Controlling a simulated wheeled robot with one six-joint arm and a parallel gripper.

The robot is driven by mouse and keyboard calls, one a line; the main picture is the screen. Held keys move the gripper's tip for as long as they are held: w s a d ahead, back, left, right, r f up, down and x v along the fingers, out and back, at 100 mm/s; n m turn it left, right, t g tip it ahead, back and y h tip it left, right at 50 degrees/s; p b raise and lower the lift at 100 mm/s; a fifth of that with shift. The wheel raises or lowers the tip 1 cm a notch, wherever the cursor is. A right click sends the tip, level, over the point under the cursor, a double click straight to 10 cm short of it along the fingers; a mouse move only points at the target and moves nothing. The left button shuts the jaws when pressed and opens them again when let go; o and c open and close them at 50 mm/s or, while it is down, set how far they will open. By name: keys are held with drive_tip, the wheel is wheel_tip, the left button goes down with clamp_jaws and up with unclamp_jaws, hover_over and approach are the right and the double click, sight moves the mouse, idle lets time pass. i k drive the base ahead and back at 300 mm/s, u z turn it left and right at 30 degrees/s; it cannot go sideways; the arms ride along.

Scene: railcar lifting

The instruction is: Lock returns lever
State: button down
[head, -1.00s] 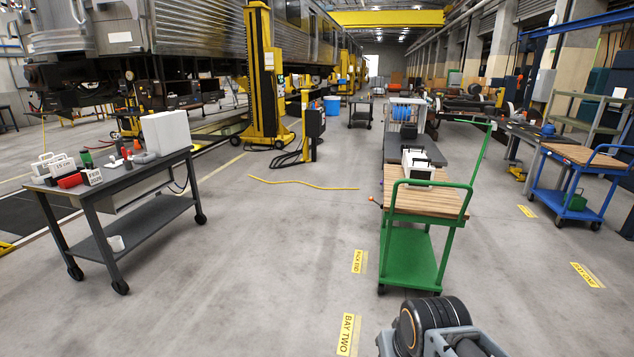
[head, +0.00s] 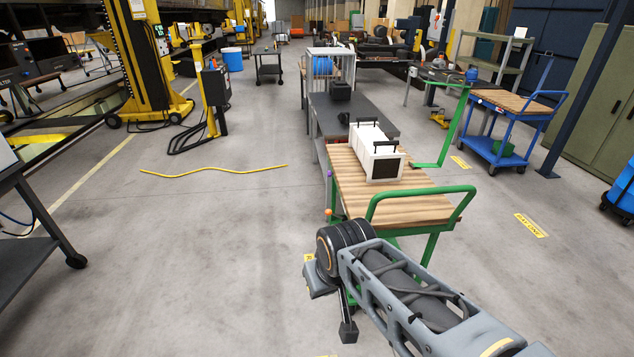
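A green trolley (head: 425,209) with a slatted wooden top stands ahead, right of centre. At its left edge are a small orange knob (head: 328,212) and a purple knob (head: 330,174). Either may be a lever end; I cannot tell which is the returns lever or its position. My arm reaches in from the lower right, in front of the trolley's near end. My gripper (head: 348,330) shows only in part as a dark finger-like piece hanging low over the floor, apart from the knobs. Its opening cannot be made out, and nothing is seen held.
A white case with dark handles (head: 378,150) sits on the trolley top. A dark grey table (head: 352,116) adjoins its far end. A grey workbench (head: 30,230) stands at the left edge. A yellow hose (head: 215,171) lies on the floor.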

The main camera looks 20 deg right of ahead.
sight(328, 211)
drive_tip(key=z, duration=0.1)
drive_tip(key=i, duration=1.65)
drive_tip(key=z, duration=0.15)
